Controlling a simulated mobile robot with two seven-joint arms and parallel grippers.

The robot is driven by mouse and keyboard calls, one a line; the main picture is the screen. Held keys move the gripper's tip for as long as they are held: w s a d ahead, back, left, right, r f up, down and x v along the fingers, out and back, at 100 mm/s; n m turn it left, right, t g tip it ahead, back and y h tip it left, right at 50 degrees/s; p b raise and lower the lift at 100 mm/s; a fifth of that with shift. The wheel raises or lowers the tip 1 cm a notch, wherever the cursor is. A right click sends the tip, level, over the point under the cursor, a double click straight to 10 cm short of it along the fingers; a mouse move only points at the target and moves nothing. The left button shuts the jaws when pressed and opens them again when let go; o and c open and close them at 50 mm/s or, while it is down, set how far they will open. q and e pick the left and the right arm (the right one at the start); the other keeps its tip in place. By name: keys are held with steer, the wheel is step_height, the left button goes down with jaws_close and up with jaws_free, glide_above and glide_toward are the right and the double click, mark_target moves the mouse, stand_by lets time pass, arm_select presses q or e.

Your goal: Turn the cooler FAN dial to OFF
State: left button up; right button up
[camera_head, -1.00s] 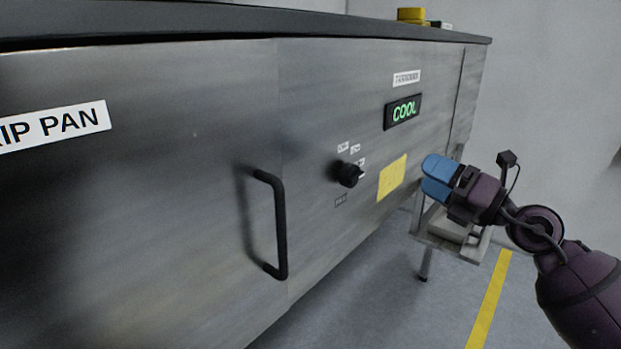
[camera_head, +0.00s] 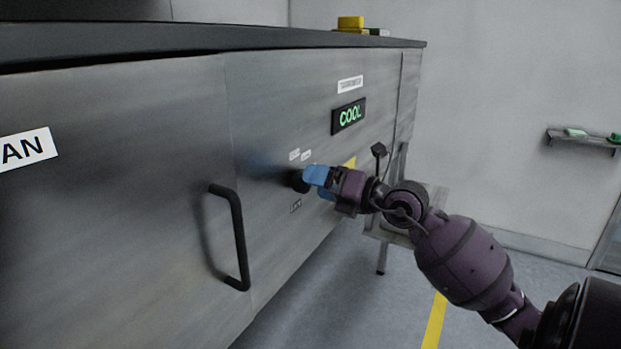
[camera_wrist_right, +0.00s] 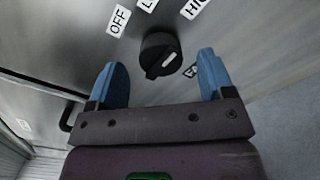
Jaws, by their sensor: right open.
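The black FAN dial (camera_head: 299,181) is on the steel cabinet front, partly hidden behind my right gripper in the head view. In the right wrist view the dial (camera_wrist_right: 161,56) shows whole, with a light pointer line on its face. The line slants between lower left and upper right. The OFF label (camera_wrist_right: 118,20) is to the dial's upper left in that view, with more labels to its right. My right gripper (camera_head: 314,183) is open, its blue fingers at the dial. In the wrist view the fingers (camera_wrist_right: 161,80) stand apart on either side, with nothing gripped. My left gripper is not in view.
A black door handle (camera_head: 238,238) sticks out left of the dial. A lit COOL display (camera_head: 349,116) is above it. A yellow note (camera_head: 349,163) is partly behind my gripper. A small stand (camera_head: 385,238) is behind my right arm. Open floor lies below.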

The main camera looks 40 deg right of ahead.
steer(key=shift+x, duration=1.35)
steer(key=c, duration=0.9)
